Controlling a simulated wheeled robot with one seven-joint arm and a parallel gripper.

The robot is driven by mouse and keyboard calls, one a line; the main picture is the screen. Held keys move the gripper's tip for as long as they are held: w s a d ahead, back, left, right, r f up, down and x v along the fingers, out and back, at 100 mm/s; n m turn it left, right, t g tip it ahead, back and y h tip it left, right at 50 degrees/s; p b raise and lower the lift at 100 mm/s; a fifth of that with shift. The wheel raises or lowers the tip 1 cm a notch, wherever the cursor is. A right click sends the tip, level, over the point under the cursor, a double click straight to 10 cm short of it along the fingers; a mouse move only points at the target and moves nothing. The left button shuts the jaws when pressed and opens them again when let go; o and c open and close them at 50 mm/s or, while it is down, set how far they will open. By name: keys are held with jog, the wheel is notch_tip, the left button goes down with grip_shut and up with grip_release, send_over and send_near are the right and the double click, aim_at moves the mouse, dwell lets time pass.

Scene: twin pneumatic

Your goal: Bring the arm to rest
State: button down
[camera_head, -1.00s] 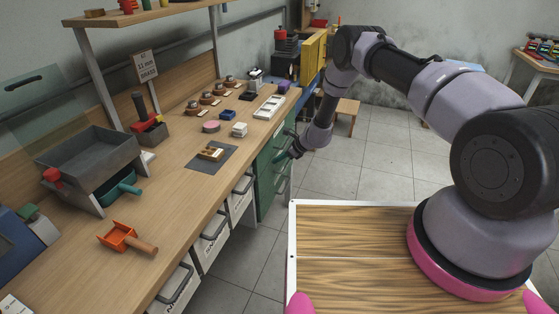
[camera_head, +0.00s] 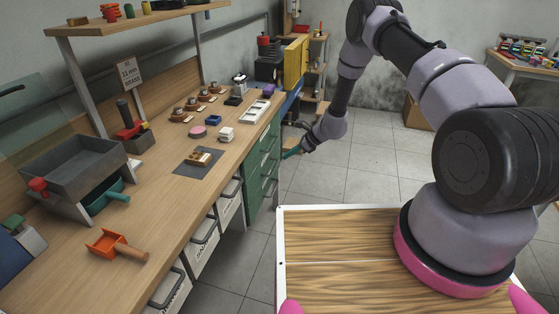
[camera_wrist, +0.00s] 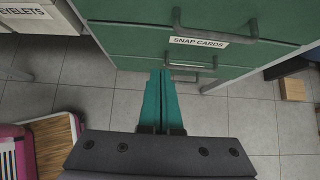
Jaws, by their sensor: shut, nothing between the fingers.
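My gripper (camera_head: 291,153) is off the front of the bench, beside the green drawers, with its teal fingers together and empty. In the wrist view my gripper (camera_wrist: 162,75) points at the green drawer front (camera_wrist: 130,45) labelled "SNAP CARDS". Its fingertips overlap the drawer handles in that view; I cannot tell whether they touch. My arm (camera_head: 345,90) is bent, raised at the elbow and reaching down toward the bench side.
The wooden workbench (camera_head: 140,200) runs along the left with white bins (camera_head: 198,245) below. A grey mat (camera_head: 190,170) with a small wooden block (camera_head: 200,158) lies on it. An orange scoop (camera_head: 110,243) is nearer.

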notch_tip(320, 180, up, 20)
jog(key=d+n, duration=0.2)
jog(key=n, duration=0.2)
jog(key=s+d+r+n+h, duration=0.1)
jog(key=s+d+r+n, duration=0.2)
jog(key=r, duration=0.7)
jog(key=s+d+r+n, duration=0.1)
jog(key=s+r+n, duration=0.25)
jog(key=r, duration=0.75)
jog(key=s+d+r+n+t+h, duration=0.2)
jog(key=s+d+r+n, duration=0.3)
jog(key=s+r, duration=0.8)
jog(key=s+d+r+n+t+h, duration=0.1)
jog(key=s+d, duration=0.3)
jog(key=s, duration=0.4)
jog(key=s+d+r+n+t+h, duration=0.1)
jog(key=s+d, duration=0.3)
jog(key=s, duration=0.5)
jog(key=shift+d+r+h, duration=0.3)
jog(key=shift+r+h, duration=0.1)
jog(key=shift+h, duration=0.4)
jog(key=shift+w, duration=0.1)
